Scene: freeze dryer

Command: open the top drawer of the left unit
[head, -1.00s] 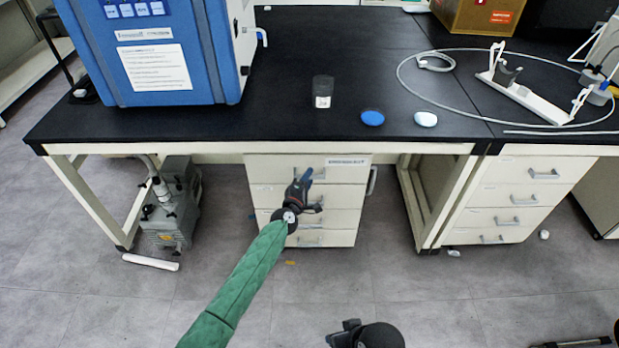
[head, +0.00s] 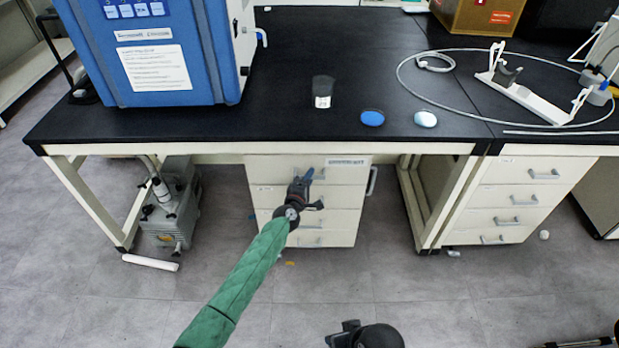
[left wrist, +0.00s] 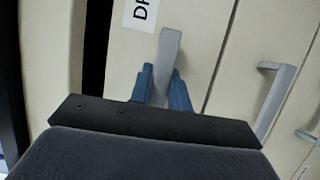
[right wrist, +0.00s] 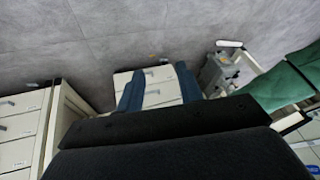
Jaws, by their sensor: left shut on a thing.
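The left unit (head: 272,197) is a cream block of drawers under the black bench. Its top drawer (head: 268,170) has a label strip at its upper right, and its front looks level with the drawers below. My left gripper (head: 306,175) is at this drawer's front. In the left wrist view its two blue fingers (left wrist: 163,86) are on either side of the grey top handle (left wrist: 169,50), shut on it. My right gripper (right wrist: 158,70) is open and empty in the right wrist view, its fingers well apart, away from the drawers.
A second drawer unit (head: 515,195) stands at the right. A grey pump (head: 168,215) sits on the floor at the left. The black bench top (head: 290,80) overhangs the drawers. The floor (head: 440,300) in front is mostly clear.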

